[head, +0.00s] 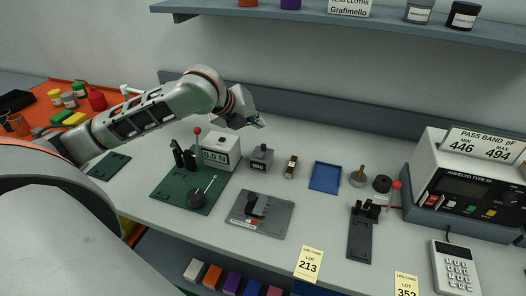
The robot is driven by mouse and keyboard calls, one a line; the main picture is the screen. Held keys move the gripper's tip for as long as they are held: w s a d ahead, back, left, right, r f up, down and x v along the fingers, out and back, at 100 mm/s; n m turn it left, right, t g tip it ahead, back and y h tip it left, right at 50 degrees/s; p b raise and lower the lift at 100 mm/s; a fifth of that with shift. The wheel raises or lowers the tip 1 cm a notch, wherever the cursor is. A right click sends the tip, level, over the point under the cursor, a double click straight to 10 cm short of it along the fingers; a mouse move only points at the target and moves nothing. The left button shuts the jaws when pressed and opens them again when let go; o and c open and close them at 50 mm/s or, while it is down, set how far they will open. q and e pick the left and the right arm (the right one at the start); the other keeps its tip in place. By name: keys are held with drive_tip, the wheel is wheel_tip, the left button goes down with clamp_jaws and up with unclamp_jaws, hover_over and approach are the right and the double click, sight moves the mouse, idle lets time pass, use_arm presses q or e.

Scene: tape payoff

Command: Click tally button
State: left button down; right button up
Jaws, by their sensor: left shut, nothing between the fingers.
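The tally counter (262,158) is a small grey box on the bench with a dark button on top and a dark number window on its front that seems to read 000. My left gripper (260,124) is shut and empty. In the picture it shows just above the counter's button, apart from it. How far the gripper is above or behind the counter is hard to tell. My right gripper is not in view.
A force gauge (216,150) on a green base with a red-knobbed lever stands left of the counter. A small brass item (291,167) and a blue tray (325,177) lie to the right. A grey fixture plate (259,214) lies in front. A shelf (360,22) hangs above.

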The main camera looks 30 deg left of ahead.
use_arm(q)
hover_over(258, 156)
wheel_tip(258, 156, down, 8)
drive_tip(key=shift+w+r+b, duration=0.1)
drive_tip(key=shift+r+b, duration=0.15)
drive_tip(key=shift+b, duration=0.05)
drive_tip(key=shift+f, duration=0.7)
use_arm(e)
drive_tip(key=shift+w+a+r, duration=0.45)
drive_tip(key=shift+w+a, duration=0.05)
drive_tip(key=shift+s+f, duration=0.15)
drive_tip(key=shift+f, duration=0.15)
use_arm(q)
drive_tip(key=shift+f, duration=0.15)
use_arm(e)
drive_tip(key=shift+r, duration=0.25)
use_arm(q)
drive_tip(key=shift+f, duration=0.25)
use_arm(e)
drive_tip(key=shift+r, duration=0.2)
